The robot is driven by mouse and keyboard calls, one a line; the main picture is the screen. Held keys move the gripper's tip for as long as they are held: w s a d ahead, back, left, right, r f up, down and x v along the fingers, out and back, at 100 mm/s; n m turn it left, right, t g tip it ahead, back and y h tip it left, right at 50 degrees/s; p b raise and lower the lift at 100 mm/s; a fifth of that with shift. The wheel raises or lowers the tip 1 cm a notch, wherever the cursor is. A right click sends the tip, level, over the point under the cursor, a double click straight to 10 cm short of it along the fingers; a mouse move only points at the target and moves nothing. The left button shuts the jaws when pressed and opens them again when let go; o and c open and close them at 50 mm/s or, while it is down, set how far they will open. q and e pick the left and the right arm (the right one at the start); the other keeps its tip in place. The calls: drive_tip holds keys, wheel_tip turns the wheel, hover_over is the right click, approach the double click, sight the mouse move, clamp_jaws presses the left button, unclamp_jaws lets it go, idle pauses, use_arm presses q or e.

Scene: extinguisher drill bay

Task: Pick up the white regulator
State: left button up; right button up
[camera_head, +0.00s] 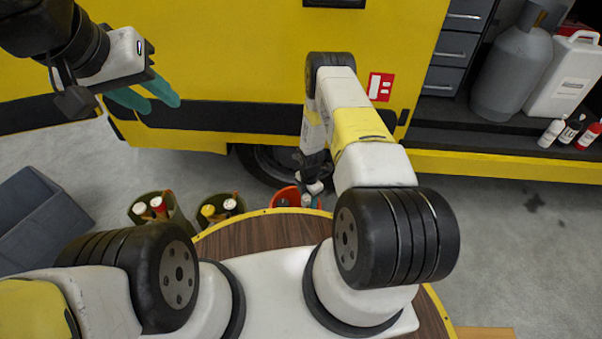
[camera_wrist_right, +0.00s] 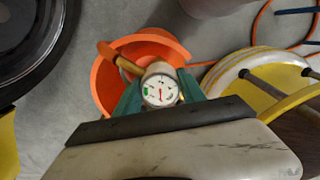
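The white regulator (camera_wrist_right: 161,90), with a round white gauge face and a brown-orange stem, sits between the teal fingers of my right gripper (camera_wrist_right: 158,92). The fingers press close on both its sides with no clear gap. It is over the orange bucket (camera_wrist_right: 104,84); whether it touches the bucket is unclear. In the head view my right gripper (camera_head: 309,190) is low at that bucket (camera_head: 285,196), and the arm hides part of it. My left gripper (camera_head: 146,97) is open and empty, high at the left, its fingers apart.
Two olive buckets (camera_head: 140,217) (camera_head: 213,225) holding regulator-like items with red, white and yellow parts stand left of the orange one. A grey crate (camera_head: 37,218) lies left. The yellow vehicle (camera_head: 230,55) stands behind.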

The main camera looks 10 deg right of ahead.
drive_tip(key=c, duration=0.6)
drive_tip(key=shift+r, duration=0.1)
wheel_tip(320, 180, up, 10)
drive_tip(key=shift+f, duration=0.1)
idle(0.3)
